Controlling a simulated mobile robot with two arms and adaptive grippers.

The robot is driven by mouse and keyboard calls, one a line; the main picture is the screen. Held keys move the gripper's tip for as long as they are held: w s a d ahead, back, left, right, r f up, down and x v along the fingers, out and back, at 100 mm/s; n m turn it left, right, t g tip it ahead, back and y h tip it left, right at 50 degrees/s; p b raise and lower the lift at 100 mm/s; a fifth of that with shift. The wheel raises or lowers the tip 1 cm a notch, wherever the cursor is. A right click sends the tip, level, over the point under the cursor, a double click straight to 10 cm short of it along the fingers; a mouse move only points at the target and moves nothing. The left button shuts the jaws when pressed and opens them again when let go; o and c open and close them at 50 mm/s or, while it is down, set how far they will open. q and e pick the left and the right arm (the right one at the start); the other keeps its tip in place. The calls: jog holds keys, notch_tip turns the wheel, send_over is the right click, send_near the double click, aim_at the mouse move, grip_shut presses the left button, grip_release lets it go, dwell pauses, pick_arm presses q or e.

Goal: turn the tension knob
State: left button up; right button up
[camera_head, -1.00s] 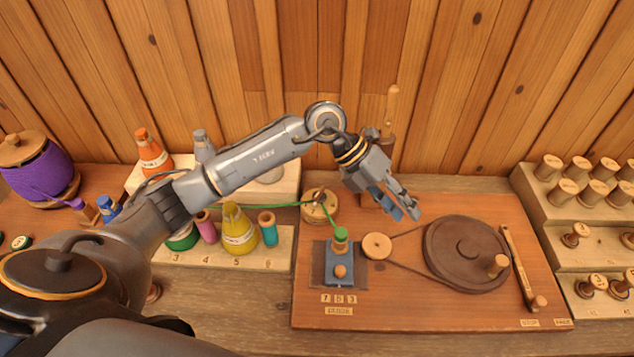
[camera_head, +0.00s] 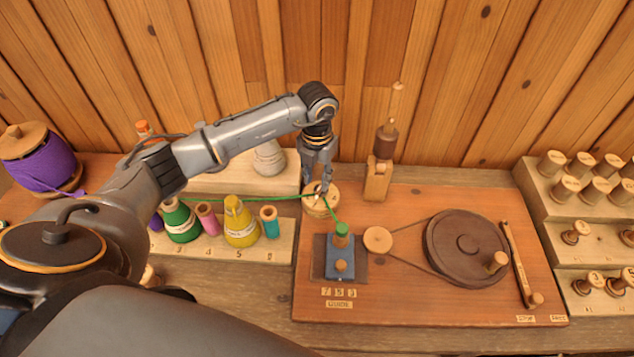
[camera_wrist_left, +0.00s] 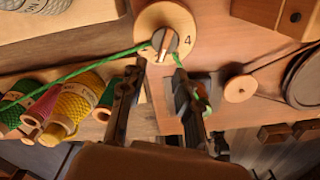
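The tension knob (camera_head: 321,209) is a round wooden dial at the back left of the machine board, partly hidden by my gripper. In the left wrist view its pale disc (camera_wrist_left: 186,22) bears a 4 and a grey pointer grip with an orange mark (camera_wrist_left: 165,40). My left gripper (camera_head: 321,187) points down over the knob. In the left wrist view its fingers (camera_wrist_left: 158,68) are apart with nothing held between them; the grip lies just beyond the tips. I cannot tell whether they touch it. Green thread (camera_head: 262,199) runs to the knob and on to the guide. My right gripper is not in view.
The blue guide block (camera_head: 340,262) with a green-topped spool stands in front of the knob. A wooden post (camera_head: 377,180) is close on the right. Yellow (camera_head: 240,225) and other thread cones stand left. A dark wheel (camera_head: 465,250) with belt is further right.

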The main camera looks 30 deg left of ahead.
aim_at(317, 191)
pick_arm(q)
jog(key=shift+f+p, duration=0.3)
jog(key=shift+f, duration=1.75)
grip_shut()
